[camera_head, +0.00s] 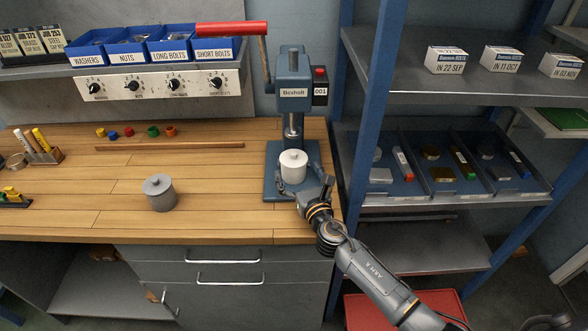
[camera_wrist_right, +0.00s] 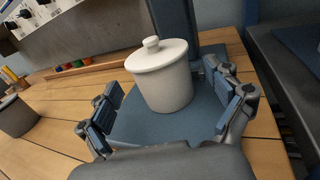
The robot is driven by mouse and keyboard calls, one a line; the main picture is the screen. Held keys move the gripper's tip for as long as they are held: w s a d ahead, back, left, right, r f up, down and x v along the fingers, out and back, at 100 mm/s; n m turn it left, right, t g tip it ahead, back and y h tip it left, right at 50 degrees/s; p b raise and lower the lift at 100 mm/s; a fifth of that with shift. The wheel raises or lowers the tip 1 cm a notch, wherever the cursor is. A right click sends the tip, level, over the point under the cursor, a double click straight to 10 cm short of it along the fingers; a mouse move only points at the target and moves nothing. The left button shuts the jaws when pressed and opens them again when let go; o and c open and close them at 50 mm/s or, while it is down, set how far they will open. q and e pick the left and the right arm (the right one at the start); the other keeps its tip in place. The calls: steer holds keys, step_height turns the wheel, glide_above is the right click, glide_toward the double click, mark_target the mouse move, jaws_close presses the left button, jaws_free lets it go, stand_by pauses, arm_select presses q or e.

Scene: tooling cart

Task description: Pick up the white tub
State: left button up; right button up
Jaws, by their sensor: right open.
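The white tub (camera_head: 293,166) with a knobbed lid stands upright on the blue base plate of the press in the head view. In the right wrist view the white tub (camera_wrist_right: 164,80) stands just beyond and between the spread fingers. My right gripper (camera_head: 304,190) is open at the front of the tub; in the right wrist view the gripper (camera_wrist_right: 168,107) shows a finger on each side, apart from the tub. The lower front of the tub is partly hidden by the gripper in the head view. My left gripper is not in view.
The arbor press (camera_head: 293,75) with a red handle rises right behind the tub. A grey lidded tub (camera_head: 160,195) stands to the left on the wooden bench (camera_head: 215,210). A blue shelf post (camera_head: 365,130) is close on the right. The bench between the tubs is clear.

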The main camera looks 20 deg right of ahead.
mark_target(298, 173)
steer(key=w, duration=0.3)
steer(key=shift+f, duration=0.15)
steer(key=shift+s, duration=0.1)
steer(key=shift+c, duration=1)
steer(key=c, duration=1)
steer(key=shift+c, duration=0.2)
